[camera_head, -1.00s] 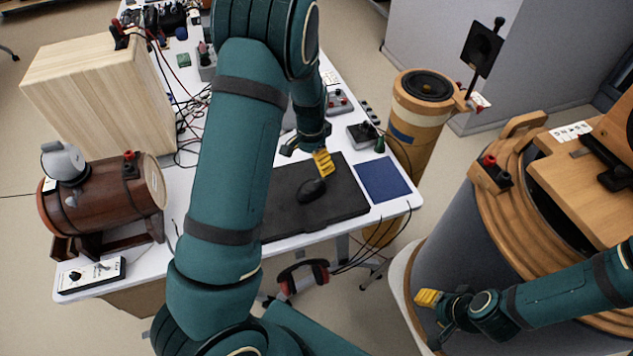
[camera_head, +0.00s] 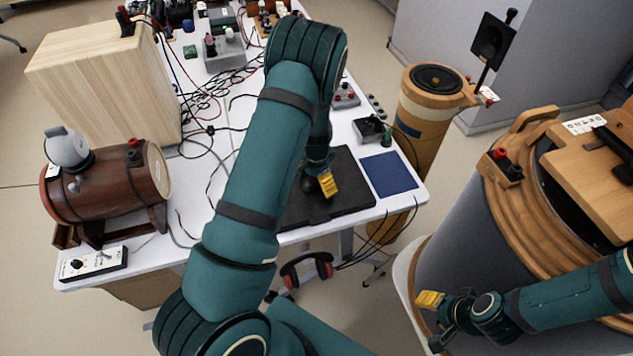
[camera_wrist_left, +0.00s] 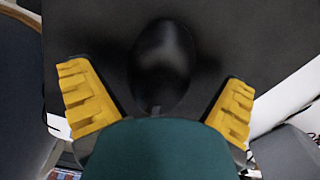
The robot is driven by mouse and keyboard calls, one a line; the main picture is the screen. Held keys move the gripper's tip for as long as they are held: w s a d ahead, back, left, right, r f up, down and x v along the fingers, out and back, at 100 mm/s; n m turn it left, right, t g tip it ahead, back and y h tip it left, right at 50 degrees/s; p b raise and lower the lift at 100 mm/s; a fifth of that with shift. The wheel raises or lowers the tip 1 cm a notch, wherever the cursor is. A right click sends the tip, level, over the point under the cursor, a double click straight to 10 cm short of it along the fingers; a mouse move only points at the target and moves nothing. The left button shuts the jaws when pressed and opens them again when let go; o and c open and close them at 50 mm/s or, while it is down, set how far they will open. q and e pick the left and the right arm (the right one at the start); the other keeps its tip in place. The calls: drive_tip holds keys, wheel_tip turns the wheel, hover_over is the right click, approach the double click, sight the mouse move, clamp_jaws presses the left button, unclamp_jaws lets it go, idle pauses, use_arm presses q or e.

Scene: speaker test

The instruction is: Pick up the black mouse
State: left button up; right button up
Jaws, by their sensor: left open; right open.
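The black mouse (camera_wrist_left: 162,65) lies on the dark mat, between and just beyond the two yellow fingertips of my open left gripper (camera_wrist_left: 158,100) in the left wrist view. In the head view the mouse (camera_head: 308,185) is mostly hidden behind my left gripper (camera_head: 322,183), which is over the mat (camera_head: 350,196). I cannot tell whether the fingers touch the mouse. My right gripper (camera_head: 440,308) is open and empty at the lower right, beside the large grey and wooden cylinder.
A blue square pad (camera_head: 389,174) lies right of the mat. A small dark box (camera_head: 369,130) and a green cone (camera_head: 386,139) stand behind it. Cables (camera_head: 215,105) and a brown barrel (camera_head: 108,190) are at the left. Red-black headphones (camera_head: 307,270) hang below the table edge.

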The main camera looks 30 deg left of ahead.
use_arm(q)
drive_tip(key=c, duration=1.3)
drive_tip(key=shift+r, duration=0.1)
